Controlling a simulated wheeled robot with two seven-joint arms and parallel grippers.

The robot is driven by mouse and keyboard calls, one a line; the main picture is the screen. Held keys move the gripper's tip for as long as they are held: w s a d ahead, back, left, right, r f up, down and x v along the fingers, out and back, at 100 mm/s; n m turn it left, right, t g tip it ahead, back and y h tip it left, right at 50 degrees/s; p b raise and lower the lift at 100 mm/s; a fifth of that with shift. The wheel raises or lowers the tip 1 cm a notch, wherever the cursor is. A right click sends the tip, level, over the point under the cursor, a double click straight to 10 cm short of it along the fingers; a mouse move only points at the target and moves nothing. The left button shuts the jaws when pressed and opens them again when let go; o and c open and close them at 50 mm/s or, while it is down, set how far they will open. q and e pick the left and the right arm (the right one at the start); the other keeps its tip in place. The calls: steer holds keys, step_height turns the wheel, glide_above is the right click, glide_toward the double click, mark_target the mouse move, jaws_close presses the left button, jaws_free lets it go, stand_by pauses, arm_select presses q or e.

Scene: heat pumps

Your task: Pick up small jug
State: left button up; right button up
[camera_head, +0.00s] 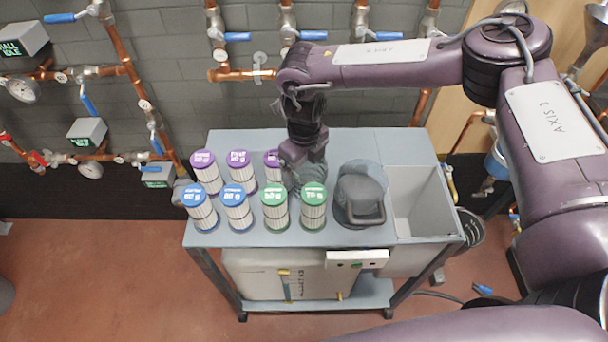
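The small jug is most likely the dark grey vessel (361,194) with a handle, standing on the right half of the grey cart top. My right gripper (303,180) points down just left of the jug, behind the green-capped cylinders. Its fingertips are small and dark, partly hidden by the cylinders, so I cannot tell whether it is open or shut. I see no clear contact between it and the jug. My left gripper is not in view.
Purple-capped (203,168), blue-capped (198,204) and green-capped (275,204) filter cylinders crowd the cart's left half. A sink basin (422,200) lies right of the jug. The cart top (240,143) is clear along the back. Copper pipes with blue-handled valves (238,37) line the wall behind.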

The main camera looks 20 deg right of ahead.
steer(key=c, duration=0.9)
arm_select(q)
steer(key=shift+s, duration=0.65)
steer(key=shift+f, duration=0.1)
arm_select(e)
steer(key=shift+r, duration=0.15)
